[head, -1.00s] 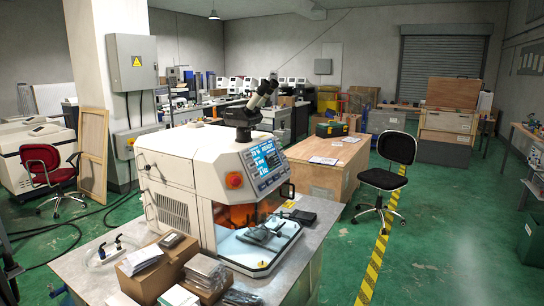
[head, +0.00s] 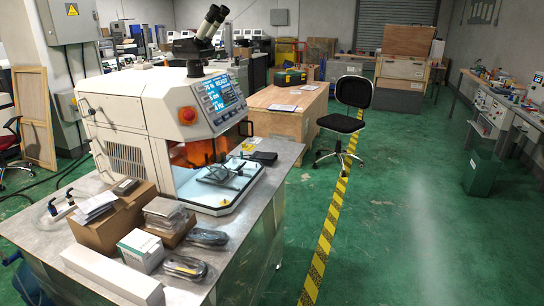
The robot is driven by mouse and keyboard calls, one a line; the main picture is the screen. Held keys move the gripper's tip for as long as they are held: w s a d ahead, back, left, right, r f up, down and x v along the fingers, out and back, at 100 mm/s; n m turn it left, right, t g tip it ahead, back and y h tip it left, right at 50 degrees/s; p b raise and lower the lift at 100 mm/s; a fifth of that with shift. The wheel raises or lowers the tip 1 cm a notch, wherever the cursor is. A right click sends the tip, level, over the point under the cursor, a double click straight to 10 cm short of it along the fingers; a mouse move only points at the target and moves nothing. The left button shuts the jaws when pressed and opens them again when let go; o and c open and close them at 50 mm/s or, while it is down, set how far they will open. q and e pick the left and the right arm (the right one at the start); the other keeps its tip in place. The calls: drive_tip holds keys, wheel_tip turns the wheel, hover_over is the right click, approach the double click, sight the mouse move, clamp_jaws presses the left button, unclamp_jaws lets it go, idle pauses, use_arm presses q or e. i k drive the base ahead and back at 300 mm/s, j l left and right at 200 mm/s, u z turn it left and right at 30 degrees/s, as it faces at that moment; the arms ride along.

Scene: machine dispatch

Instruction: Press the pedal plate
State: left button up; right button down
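I see no pedal plate that I can make out in this view. The white benchtop machine (head: 125,105) stands on the metal-topped table (head: 264,190), with a microscope (head: 204,30) on top. Its lit screen (head: 220,98) shows READY, and a red button (head: 187,115) sits beside the screen. Below is an orange window (head: 197,152) over a pale blue work tray (head: 222,201) with dark parts (head: 225,174). The floor behind and below the table is hidden. Neither of my grippers is in view.
Cardboard boxes (head: 105,232), a long white box (head: 108,274) and bagged parts (head: 186,267) crowd the table's front. A black chair (head: 341,124) stands near a wooden crate (head: 262,118). Green floor (head: 405,235) right of the yellow-black tape (head: 328,232) is clear.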

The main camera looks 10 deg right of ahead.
sight(263, 155)
drive_tip(key=i+l+u, duration=0.1)
drive_tip(key=u, duration=0.4)
drive_tip(key=i+l+u, duration=0.3)
drive_tip(key=l, duration=0.35)
drive_tip(key=i+l+u, duration=0.15)
drive_tip(key=l, duration=0.25)
drive_tip(key=i+l+u, duration=0.15)
drive_tip(key=l, duration=0.2)
drive_tip(key=i+l+u, duration=0.15)
drive_tip(key=l, duration=0.25)
drive_tip(key=i+l, duration=0.1)
drive_tip(key=l, duration=0.4)
drive_tip(key=i+l, duration=0.15)
drive_tip(key=l, duration=0.3)
drive_tip(key=i+l, duration=0.1)
drive_tip(key=l, duration=0.4)
drive_tip(key=i+l, duration=0.1)
drive_tip(key=l, duration=0.35)
drive_tip(key=i+l+u, duration=0.1)
drive_tip(key=l, duration=0.4)
